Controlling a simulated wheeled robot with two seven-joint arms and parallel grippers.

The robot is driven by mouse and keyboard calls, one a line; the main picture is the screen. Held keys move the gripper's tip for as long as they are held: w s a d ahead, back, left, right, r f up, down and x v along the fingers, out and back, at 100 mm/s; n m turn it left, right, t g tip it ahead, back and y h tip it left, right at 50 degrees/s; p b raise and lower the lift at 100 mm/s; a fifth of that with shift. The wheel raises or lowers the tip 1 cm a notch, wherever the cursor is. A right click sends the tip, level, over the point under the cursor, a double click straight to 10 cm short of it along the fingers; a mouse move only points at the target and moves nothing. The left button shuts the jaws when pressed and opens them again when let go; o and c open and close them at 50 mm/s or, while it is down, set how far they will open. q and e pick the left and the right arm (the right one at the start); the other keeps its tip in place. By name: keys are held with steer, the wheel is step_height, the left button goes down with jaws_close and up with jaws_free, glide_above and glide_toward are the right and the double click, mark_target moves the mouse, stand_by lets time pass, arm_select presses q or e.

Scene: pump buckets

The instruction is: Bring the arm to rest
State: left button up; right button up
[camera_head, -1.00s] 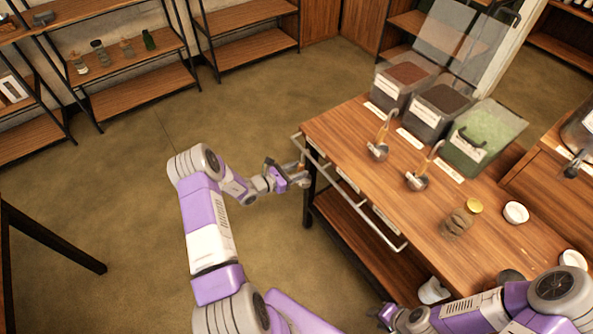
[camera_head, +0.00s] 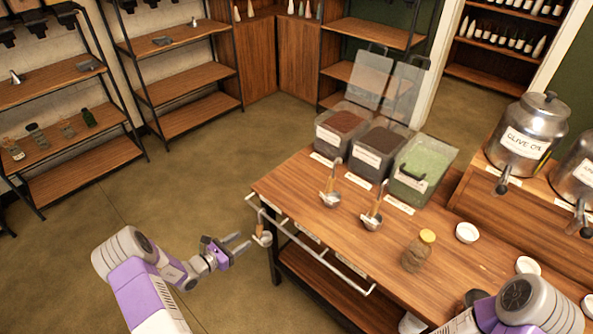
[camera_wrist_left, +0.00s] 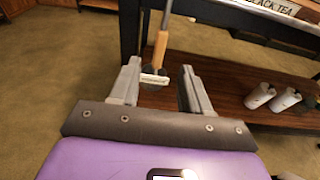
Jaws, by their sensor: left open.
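My left gripper (camera_head: 241,248) is in the head view, low at the left of the wooden table (camera_head: 320,230). Its two fingers are apart and point toward the table's front rail (camera_head: 310,247). A wooden-handled tool (camera_head: 262,228) hangs from the left end of this rail, just beyond the fingertips. In the left wrist view, the open fingers (camera_wrist_left: 160,70) frame the tool's wooden handle (camera_wrist_left: 161,48) and its lower end; neither finger visibly grips it. My right arm enters at the bottom right of the head view, and its fingers do not show.
Several bins, including a green one (camera_head: 423,165), stand at the table's back. Two ladles (camera_head: 330,194) and a yellow-lidded jar (camera_head: 417,253) are on the tabletop. A lower shelf (camera_wrist_left: 230,85) holds white containers (camera_wrist_left: 262,95). The floor left of the table is open.

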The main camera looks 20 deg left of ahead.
arm_select(q)
steer(key=s+d+f+m+g+h, duration=0.2)
steer(key=d+g, duration=0.1)
steer(key=d, duration=0.3)
steer(key=s+d+f+m+g+h, duration=0.1)
steer(key=d+f+m+g, duration=0.1)
steer(key=d, duration=0.4)
steer(key=s+d+f+m+g+y, duration=0.2)
steer(key=s+d+m+g, duration=0.2)
steer(key=s+d+m, duration=0.4)
steer(key=s+d+f+m+g+y, duration=0.1)
steer(key=s+d+m+g+y, duration=0.1)
steer(key=s+d+m+g, duration=0.3)
steer(key=s+d+m, duration=0.4)
steer(key=m, duration=0.7)
steer(key=shift+s+d+f+m+y, duration=0.15)
steer(key=shift+d+f+m+y, duration=0.05)
steer(key=shift+f+m+y, duration=0.2)
